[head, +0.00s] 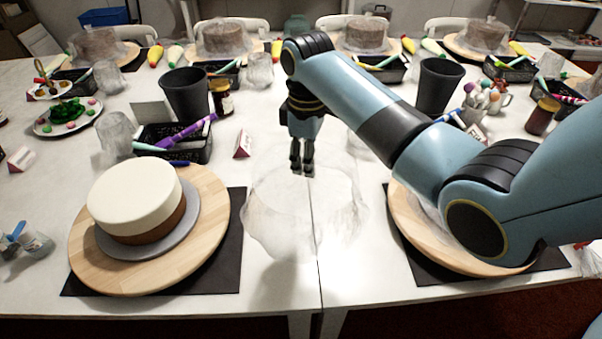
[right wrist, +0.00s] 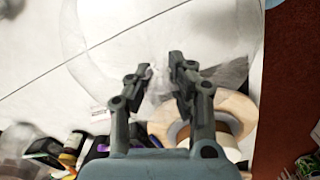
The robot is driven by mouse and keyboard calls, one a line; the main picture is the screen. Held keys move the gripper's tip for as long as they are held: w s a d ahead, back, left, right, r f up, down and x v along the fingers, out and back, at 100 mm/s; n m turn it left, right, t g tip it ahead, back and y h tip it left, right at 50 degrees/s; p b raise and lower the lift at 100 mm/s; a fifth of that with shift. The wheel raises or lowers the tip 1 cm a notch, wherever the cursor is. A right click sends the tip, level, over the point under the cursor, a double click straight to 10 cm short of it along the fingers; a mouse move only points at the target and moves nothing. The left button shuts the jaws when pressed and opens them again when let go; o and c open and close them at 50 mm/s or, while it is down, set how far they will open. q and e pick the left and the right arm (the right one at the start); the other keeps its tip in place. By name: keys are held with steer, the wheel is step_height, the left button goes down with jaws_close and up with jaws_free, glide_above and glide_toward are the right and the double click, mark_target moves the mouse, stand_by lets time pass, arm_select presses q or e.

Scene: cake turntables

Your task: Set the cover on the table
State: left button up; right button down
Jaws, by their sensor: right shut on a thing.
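The clear cover (head: 305,215) is a faint transparent dome over the white table (head: 290,300), between two turntables. Its rim looks close to the tabletop, but I cannot tell if it touches. My right gripper (head: 302,172) points down at the top of the cover and is shut on it. In the right wrist view the fingers (right wrist: 160,72) close on the cover's top, and the cover's round outline (right wrist: 88,65) spreads around them. My left gripper is not in view.
A bare cream-and-brown cake (head: 137,195) stands on the left wooden turntable (head: 88,262). The right turntable (head: 425,240) is partly behind my right arm. A black tray (head: 170,150), dark cups (head: 185,92) and a small red-and-white card (head: 242,145) stand behind. The table's front middle is clear.

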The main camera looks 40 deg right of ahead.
steer(key=shift+w+d+f, duration=0.15)
steer(key=shift+w+f, duration=0.2)
steer(key=shift+w, duration=0.2)
steer(key=shift+w+d+f, duration=0.15)
steer(key=shift+w+f, duration=0.15)
steer(key=shift+w, duration=0.2)
steer(key=shift+w+f, duration=0.1)
steer(key=shift+f, duration=0.1)
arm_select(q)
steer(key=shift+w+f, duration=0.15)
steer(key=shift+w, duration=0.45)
arm_select(e)
step_height(320, 180, down, 4)
steer(key=shift+r, duration=0.1)
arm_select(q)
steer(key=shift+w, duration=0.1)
arm_select(e)
steer(key=c, duration=1.2)
jaws_free()
